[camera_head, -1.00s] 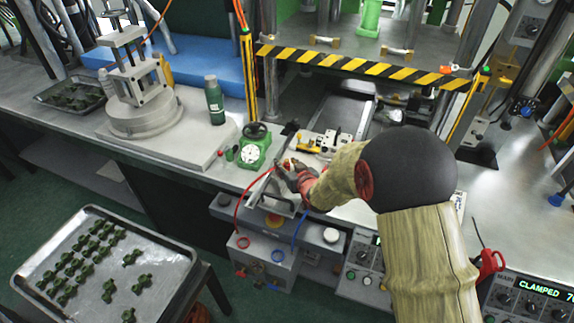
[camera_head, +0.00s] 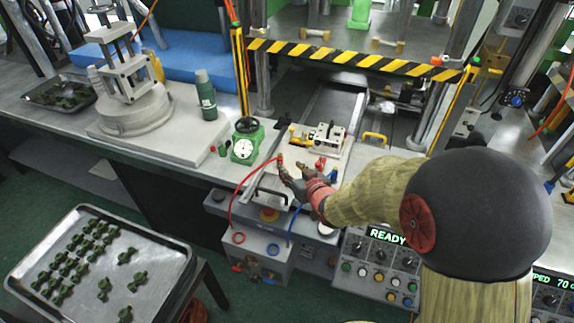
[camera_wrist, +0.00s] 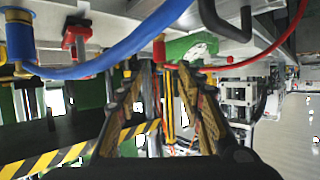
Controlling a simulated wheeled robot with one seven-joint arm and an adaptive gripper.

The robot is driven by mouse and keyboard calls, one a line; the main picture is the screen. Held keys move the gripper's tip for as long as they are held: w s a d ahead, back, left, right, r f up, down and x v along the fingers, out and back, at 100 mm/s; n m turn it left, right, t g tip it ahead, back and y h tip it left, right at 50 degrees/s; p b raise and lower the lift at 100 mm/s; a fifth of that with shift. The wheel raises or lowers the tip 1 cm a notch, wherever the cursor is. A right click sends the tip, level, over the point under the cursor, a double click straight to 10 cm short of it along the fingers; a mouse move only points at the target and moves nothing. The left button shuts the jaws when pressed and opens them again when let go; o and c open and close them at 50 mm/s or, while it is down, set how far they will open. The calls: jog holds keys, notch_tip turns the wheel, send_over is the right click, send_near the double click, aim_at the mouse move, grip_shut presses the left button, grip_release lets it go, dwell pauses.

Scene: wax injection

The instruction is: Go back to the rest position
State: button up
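My gripper (camera_head: 303,178) is at the front edge of the bench, above the grey box with the red and blue hoses. In the wrist view my gripper (camera_wrist: 160,75) shows two fingers spread apart with nothing between them. The green dial gauge (camera_head: 246,143) stands on the bench left of my gripper, and it also shows in the wrist view (camera_wrist: 198,47). A metal fixture (camera_head: 322,138) with yellow parts lies on the bench just behind my gripper.
A tray (camera_head: 172,262) of green parts is at lower left. A striped yellow-black bar (camera_head: 350,57) crosses the press behind the bench. A green bottle (camera_head: 206,97) stands at left. Red (camera_head: 240,190) and blue (camera_head: 291,222) hoses hang close to my gripper. A control panel (camera_head: 378,262) reads READY.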

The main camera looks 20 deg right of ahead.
jog(key=shift+s+r, duration=0.25)
jog(key=shift+s, duration=0.4)
